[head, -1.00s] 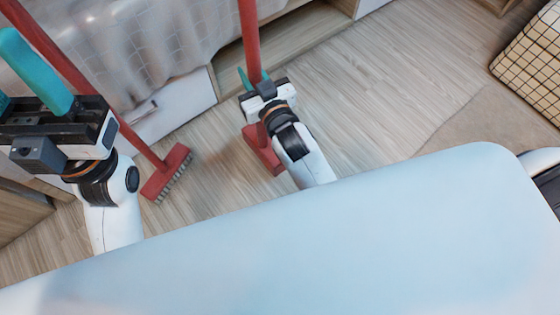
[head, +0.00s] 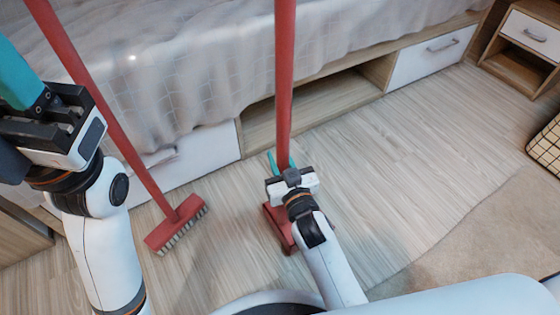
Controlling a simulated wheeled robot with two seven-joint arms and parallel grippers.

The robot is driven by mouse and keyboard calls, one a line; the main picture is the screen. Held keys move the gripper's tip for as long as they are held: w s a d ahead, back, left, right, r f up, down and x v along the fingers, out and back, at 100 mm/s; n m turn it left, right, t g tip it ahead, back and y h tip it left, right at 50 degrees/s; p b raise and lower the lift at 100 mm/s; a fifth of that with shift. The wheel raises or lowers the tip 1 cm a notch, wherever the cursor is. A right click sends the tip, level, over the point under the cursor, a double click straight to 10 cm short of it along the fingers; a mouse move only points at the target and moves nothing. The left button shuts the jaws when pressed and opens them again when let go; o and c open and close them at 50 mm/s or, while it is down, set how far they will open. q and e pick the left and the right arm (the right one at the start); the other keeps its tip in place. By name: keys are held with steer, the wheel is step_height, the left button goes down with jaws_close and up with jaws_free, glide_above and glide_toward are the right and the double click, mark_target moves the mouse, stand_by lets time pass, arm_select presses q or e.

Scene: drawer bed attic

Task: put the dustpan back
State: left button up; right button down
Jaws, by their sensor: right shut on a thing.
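The red dustpan (head: 285,80) has a long upright handle in the middle of the head view. Its red pan (head: 278,225) is low, near the floor, partly hidden by my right gripper and arm. My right gripper (head: 281,161) is shut on the handle just above the pan. I cannot tell whether the pan touches the floor. My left gripper (head: 14,72) is at the upper left, with a teal finger partly cut off by the frame edge, so its opening is unclear. It is apart from the dustpan.
A red broom (head: 120,135) leans at the left, its bristle head on the floor, close to my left gripper. A bed with a grey cover (head: 200,65), an open compartment (head: 325,105) and white drawers (head: 425,55) stands behind. A nightstand (head: 525,40) and grid-patterned basket (head: 548,147) are at right. Wooden floor between is clear.

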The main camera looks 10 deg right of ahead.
steer(key=c, duration=1.1)
jaws_free()
